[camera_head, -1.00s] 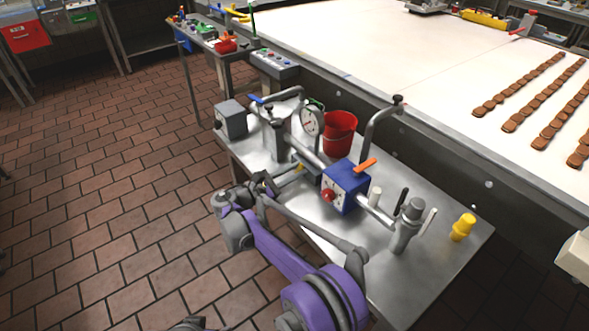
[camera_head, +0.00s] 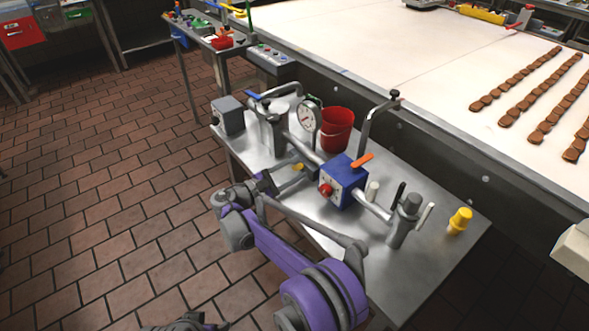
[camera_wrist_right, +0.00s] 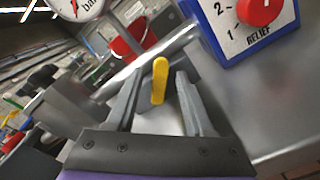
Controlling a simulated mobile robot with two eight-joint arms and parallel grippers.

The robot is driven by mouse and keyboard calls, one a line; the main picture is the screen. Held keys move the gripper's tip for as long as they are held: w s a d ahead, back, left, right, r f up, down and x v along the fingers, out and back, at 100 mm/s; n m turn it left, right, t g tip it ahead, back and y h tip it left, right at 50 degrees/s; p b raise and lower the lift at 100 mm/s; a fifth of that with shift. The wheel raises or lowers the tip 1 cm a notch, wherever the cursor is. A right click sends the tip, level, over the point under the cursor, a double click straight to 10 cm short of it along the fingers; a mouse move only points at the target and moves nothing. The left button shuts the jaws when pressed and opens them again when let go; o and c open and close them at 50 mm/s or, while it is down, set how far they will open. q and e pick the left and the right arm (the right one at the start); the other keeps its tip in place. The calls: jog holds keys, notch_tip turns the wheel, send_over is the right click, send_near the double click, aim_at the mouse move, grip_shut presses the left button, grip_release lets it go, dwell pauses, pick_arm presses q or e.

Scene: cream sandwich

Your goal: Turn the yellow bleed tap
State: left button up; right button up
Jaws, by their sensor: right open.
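The yellow bleed tap (camera_head: 298,167) is a small lever on the underside of the steel pipe, left of the blue relief box (camera_head: 343,182). It shows larger in the right wrist view (camera_wrist_right: 160,80), upright. My right gripper (camera_head: 292,180) is open in front of the pipe. In the wrist view its two fingers (camera_wrist_right: 158,98) stand on either side of the tap, with gaps showing. I cannot tell how deep the tap sits between them. A grey and purple part of my left arm shows at the bottom edge; its fingers are not clear.
The blue box has a red knob (camera_head: 325,190) and an orange lever (camera_head: 362,160). A pressure gauge (camera_head: 307,117) and a red bucket (camera_head: 337,129) stand behind the pipe. A yellow fitting (camera_head: 460,220) stands on the steel table's right end.

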jog(key=v, duration=1.1)
